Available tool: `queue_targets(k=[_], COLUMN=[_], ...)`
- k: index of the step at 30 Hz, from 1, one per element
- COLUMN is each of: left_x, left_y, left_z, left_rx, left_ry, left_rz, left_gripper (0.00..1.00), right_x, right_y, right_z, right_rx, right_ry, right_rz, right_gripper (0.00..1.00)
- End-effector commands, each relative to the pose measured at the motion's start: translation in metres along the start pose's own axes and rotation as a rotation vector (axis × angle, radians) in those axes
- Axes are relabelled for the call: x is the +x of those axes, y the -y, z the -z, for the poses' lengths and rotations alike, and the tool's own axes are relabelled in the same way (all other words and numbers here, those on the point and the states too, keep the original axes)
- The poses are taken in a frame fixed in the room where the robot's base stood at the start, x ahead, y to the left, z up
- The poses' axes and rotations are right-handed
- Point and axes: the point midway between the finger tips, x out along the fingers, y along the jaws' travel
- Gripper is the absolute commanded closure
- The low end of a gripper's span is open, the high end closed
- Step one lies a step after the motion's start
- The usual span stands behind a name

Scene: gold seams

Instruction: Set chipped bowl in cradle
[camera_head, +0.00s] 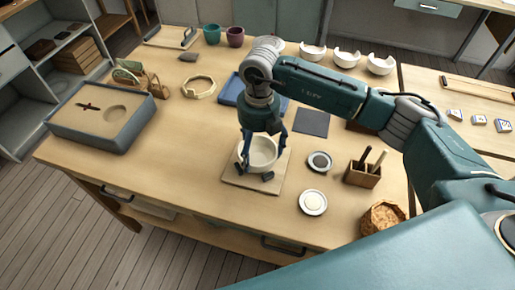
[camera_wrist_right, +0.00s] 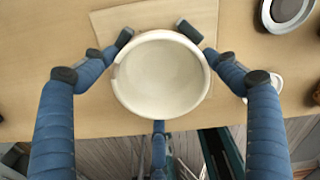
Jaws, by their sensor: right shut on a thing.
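My right gripper (camera_head: 262,155) reaches down and is shut on a cream bowl (camera_head: 259,152), its fingers around the outside of the bowl. In the right wrist view the bowl (camera_wrist_right: 160,75) is upright and empty, with a small notch in its rim at the left. The bowl is over a pale square board (camera_head: 238,180); I cannot tell whether it touches it. A pale many-sided ring (camera_head: 199,88), which may be the cradle, lies apart to the left. A grey box of sand (camera_head: 88,130) with a round hollow stands farther left. My left gripper is not in view.
Several broken white bowls, one here (camera_head: 380,65), stand at the back right. A dark dish (camera_head: 320,162), a white dish (camera_head: 313,202), a wooden tool holder (camera_head: 362,174) and a basket (camera_head: 382,217) are to the right. The front left of the table is clear.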

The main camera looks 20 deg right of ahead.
Motion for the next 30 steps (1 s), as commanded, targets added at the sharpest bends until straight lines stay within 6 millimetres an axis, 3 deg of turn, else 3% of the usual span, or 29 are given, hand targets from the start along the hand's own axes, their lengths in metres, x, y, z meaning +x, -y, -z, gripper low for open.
queue_targets(k=[23,24,25,30], left_x=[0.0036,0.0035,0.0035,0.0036], left_y=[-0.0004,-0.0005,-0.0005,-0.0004], left_z=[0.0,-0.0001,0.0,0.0], left_rx=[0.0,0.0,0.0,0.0], left_ry=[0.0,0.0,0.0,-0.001], left_rz=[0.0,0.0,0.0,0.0], left_gripper=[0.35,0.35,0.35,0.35], right_x=[0.0033,0.0033,0.0033,0.0035], right_y=[-0.0001,-0.0001,-0.0001,0.0], right_z=[-0.0004,-0.0004,-0.0004,-0.0003], right_rx=[0.0,0.0,0.0,0.0], right_ry=[0.001,0.001,0.001,0.001], right_rz=[-0.001,-0.001,-0.001,0.0], right_gripper=[0.36,0.05,0.0,0.0])
